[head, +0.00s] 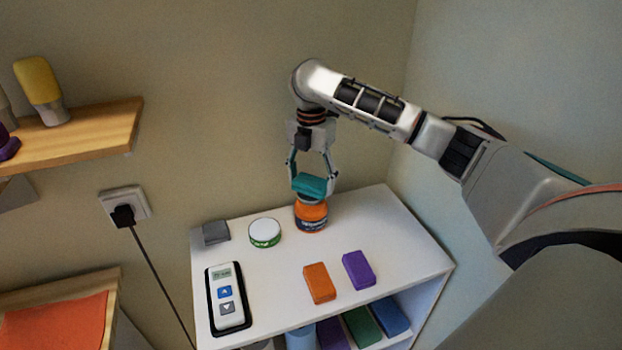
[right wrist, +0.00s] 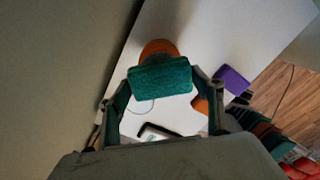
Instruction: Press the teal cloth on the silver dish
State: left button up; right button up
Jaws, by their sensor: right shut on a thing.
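The teal cloth (head: 311,187), a thick folded-looking pad, is between the fingers of my right gripper (head: 313,178), which is shut on it. The cloth sits directly above an orange jar (head: 311,217) with a dark label at the back of the white cabinet top. I cannot tell whether the cloth touches the jar's top. In the right wrist view the cloth (right wrist: 160,77) spans the fingers and hides most of the orange jar (right wrist: 159,48). I cannot make out a silver dish for certain in either view. My left gripper is out of view.
On the white cabinet top (head: 270,310) are a grey block (head: 215,233), a green-and-white tin (head: 265,233), a handheld device (head: 227,297), an orange block (head: 319,283) and a purple block (head: 358,270). A wooden shelf (head: 100,135) is at left. The top's right part is clear.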

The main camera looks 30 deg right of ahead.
aim_at(311, 181)
jog(key=shift+f, duration=0.85)
dwell(1.1)
jog(key=shift+r, duration=3.55)
jog(key=shift+a, duration=0.1)
